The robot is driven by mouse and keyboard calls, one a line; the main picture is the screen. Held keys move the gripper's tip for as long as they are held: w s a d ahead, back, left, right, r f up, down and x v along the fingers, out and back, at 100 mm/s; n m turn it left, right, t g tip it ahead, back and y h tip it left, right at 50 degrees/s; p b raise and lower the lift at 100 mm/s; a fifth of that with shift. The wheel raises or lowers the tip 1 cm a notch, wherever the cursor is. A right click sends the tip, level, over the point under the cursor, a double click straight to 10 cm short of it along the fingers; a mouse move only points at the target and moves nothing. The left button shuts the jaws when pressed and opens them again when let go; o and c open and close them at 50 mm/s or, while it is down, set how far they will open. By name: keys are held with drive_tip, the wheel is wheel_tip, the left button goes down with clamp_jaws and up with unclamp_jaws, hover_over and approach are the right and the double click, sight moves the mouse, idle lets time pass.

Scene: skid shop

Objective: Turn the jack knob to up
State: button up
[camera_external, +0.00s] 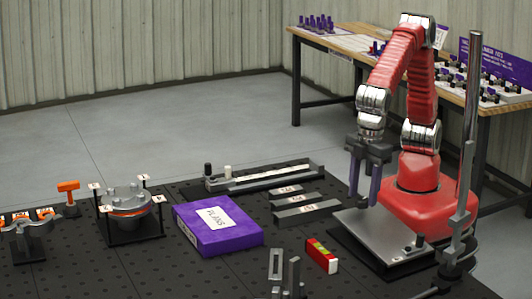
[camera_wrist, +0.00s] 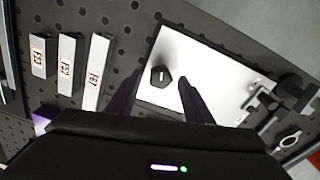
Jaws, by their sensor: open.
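The knob (camera_wrist: 161,76) is a dark, roughly hexagonal piece with a short white mark. It sits on the pale metal plate (camera_wrist: 205,72) in the wrist view. The plate also shows in the external view (camera_external: 372,236) in front of my red base. I cannot make out the marked knob clearly in the external view. My gripper (camera_external: 365,203) points down above the plate's back left part, its fingers apart and empty. In the wrist view the fingers (camera_wrist: 158,88) reach up on both sides of the knob, apart from it as far as I can tell.
Labelled grey bars (camera_external: 307,212) lie left of the plate. A purple box (camera_external: 217,226) is farther left. A red and yellow block (camera_external: 321,256) and metal uprights (camera_external: 276,265) stand in front. A tall metal post (camera_external: 469,130) rises at the right. A workbench (camera_external: 345,41) stands behind.

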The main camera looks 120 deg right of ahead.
sight(365, 200)
wheel_tip(365, 200, up, 12)
drive_tip(key=shift+s+a+f, duration=0.15)
drive_tip(key=shift+s+f, duration=0.05)
drive_tip(key=shift+s, duration=0.05)
idle(0.6)
drive_tip(key=s+d+f+m+t, duration=0.1)
drive_tip(key=s+d+f, duration=0.1)
drive_tip(key=s+d, duration=0.3)
drive_tip(key=s+d+f+m+t, duration=0.1)
drive_tip(key=s+d, duration=0.3)
drive_tip(key=d, duration=1)
drive_tip(key=s+d+f+m+t, duration=0.1)
drive_tip(key=s+d+f+t, duration=0.2)
drive_tip(key=d, duration=0.6)
drive_tip(key=s, duration=0.2)
drive_tip(key=shift+s+d, duration=0.2)
drive_tip(key=shift+s, duration=0.1)
drive_tip(key=shift+c, duration=0.6)
